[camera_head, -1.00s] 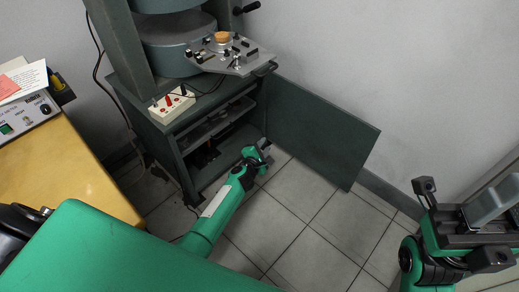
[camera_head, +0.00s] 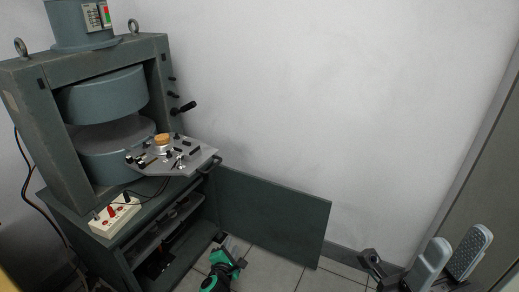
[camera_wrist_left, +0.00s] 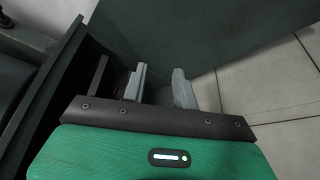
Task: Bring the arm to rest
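My left gripper (camera_head: 232,243) is low in front of the cabinet, by the lower edge of the open door panel. In the left wrist view its two grey fingers (camera_wrist_left: 160,88) stand apart with nothing between them, so it is open. My right gripper (camera_head: 450,258) is at the lower right, its two grey finger pads apart and empty. Most of the left arm is out of the head view.
A large electromagnet (camera_head: 103,94) stands on a dark green cabinet (camera_head: 185,236). The open door panel (camera_head: 275,215) reaches out along the wall. Tiled floor (camera_head: 270,272) shows below.

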